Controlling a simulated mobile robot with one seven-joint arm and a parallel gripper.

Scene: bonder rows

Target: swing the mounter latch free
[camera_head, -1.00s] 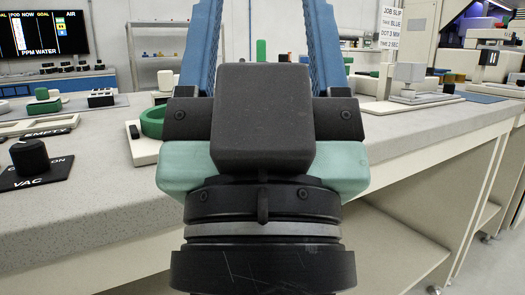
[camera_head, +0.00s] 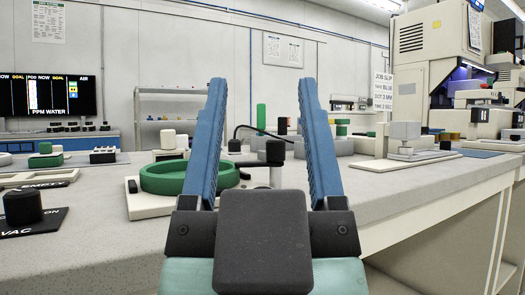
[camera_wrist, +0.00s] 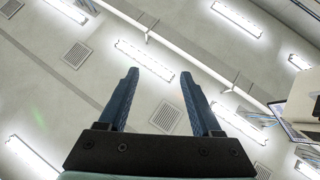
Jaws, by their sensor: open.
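My gripper (camera_head: 262,90) is upright in the middle of the head view, its two blue fingers wide apart and empty. In the wrist view, my gripper (camera_wrist: 158,74) points at the ceiling, with nothing between the fingers. Behind the fingers on the bench, a shallow green ring (camera_head: 175,178) sits on a white base (camera_head: 145,207). Beside it, a black knob (camera_head: 275,151) stands on a pale post, seen between the fingers. I cannot tell which part is the mounter latch; my gripper hides part of this fixture.
The grey bench (camera_head: 90,240) runs across the view. A black VAC knob (camera_head: 23,206) stands at left. A pale block on a stand (camera_head: 405,140) is at right, near a tall machine (camera_head: 430,70). A wall screen (camera_head: 47,95) hangs at back left.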

